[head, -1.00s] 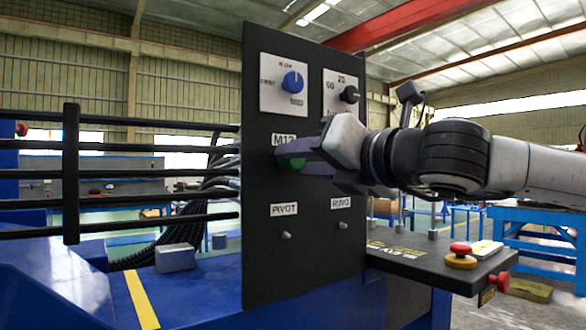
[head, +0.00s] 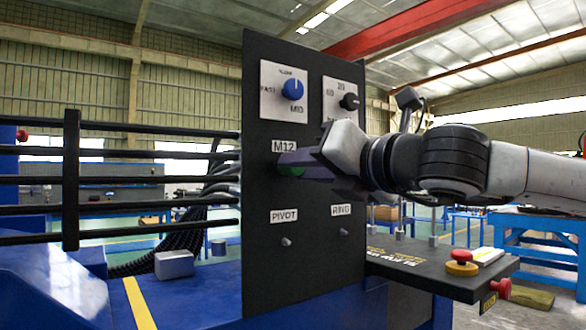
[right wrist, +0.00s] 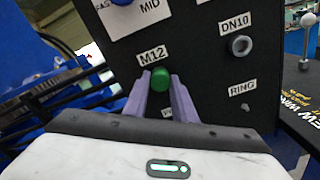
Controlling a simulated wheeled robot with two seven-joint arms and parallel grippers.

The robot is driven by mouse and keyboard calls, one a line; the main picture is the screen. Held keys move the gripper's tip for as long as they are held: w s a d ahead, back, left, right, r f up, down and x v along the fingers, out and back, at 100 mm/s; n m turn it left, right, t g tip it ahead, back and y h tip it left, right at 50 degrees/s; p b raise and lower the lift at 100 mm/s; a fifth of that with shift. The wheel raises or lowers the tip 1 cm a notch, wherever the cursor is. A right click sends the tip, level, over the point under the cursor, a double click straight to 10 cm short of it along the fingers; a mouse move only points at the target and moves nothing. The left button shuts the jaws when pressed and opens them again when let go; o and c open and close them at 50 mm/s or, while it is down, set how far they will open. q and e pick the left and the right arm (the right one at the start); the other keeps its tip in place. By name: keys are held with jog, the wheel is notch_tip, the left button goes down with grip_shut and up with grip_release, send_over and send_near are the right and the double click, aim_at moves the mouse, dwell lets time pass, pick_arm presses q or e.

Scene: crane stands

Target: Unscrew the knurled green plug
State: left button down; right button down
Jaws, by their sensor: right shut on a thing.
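The green plug (right wrist: 160,79) sits on the black panel under the M12 label. In the right wrist view it is between the two purple fingers of my right gripper (right wrist: 160,88), near their tips. In the head view only a small green part of the plug (head: 295,171) shows below my right gripper (head: 293,163), which reaches in from the right. The gripper is shut on the plug. The knurling and the thread are hidden or too small to see. My left gripper is in neither view.
The black panel (head: 262,245) also bears a blue knob (head: 292,88), a black knob (head: 349,101) and small pegs at PIVOT and RING. A DN10 fitting (right wrist: 240,45) is right of the plug. Dark rails (head: 150,154) run to the left. A black shelf (head: 430,268) juts out at right.

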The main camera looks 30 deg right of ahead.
dwell(0.4)
jog(key=n+b, duration=0.2)
jog(key=n, duration=0.3)
jog(key=shift+f+n+b, duration=0.1)
jog(key=shift+n+b, duration=0.4)
jog(key=shift+n, duration=2.2)
